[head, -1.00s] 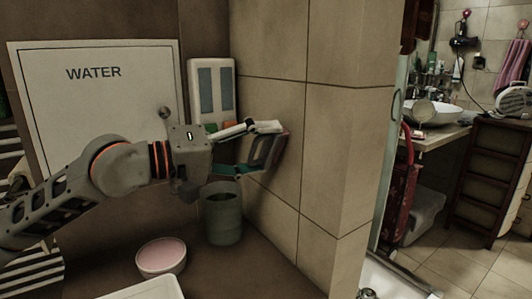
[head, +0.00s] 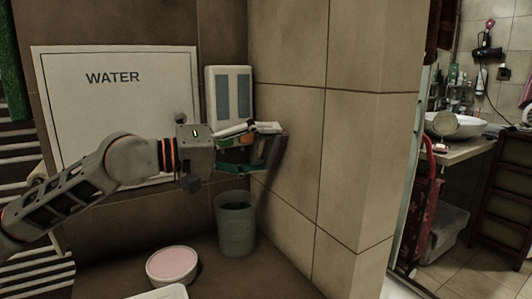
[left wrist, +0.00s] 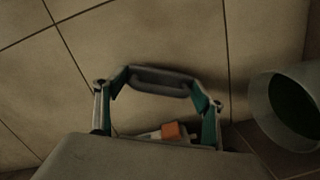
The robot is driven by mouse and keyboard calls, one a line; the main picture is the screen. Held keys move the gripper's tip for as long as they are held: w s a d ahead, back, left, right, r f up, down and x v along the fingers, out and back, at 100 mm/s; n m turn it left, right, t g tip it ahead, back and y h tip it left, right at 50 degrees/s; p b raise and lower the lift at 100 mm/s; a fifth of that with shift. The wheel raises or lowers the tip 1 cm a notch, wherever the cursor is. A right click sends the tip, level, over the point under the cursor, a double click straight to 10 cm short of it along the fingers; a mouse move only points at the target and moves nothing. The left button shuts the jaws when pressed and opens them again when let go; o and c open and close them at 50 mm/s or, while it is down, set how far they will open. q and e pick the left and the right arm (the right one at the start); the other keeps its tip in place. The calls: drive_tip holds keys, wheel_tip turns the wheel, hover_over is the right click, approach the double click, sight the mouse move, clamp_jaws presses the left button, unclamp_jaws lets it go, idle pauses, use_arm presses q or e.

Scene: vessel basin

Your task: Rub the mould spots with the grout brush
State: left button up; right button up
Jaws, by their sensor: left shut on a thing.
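My left gripper (head: 270,148) is shut on the grout brush (head: 279,149), seen edge-on as a dark, reddish block at the fingertips, close to the tiled wall. In the left wrist view the brush (left wrist: 160,81) is a grey block with a looped handle, held between the two green-sided fingers (left wrist: 163,92). Its working side is hidden, and I cannot tell whether it touches the tiles. I cannot make out distinct mould spots on the tiled wall (head: 290,75). My right gripper is not in view.
A grey-green bin (head: 236,232) stands below the gripper by the wall; it also shows in the left wrist view (left wrist: 256,105). A bowl with pink contents (head: 172,265) is on the floor. A WATER panel (head: 110,115) and a pale wall box (head: 229,73) are behind the arm.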

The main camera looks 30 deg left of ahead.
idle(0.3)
use_arm(q)
drive_tip(key=shift+s+a+f+b, duration=0.45)
drive_tip(key=shift+s+a+b, duration=0.05)
drive_tip(key=shift+s+b, duration=0.15)
drive_tip(key=shift+d+r+p+v, duration=0.1)
drive_tip(key=shift+p+v, duration=0.95)
drive_tip(key=shift+p, duration=0.9)
drive_tip(key=shift+d+r+p+v, duration=0.15)
drive_tip(key=shift+p+v, duration=0.85)
drive_tip(key=shift+p, duration=0.9)
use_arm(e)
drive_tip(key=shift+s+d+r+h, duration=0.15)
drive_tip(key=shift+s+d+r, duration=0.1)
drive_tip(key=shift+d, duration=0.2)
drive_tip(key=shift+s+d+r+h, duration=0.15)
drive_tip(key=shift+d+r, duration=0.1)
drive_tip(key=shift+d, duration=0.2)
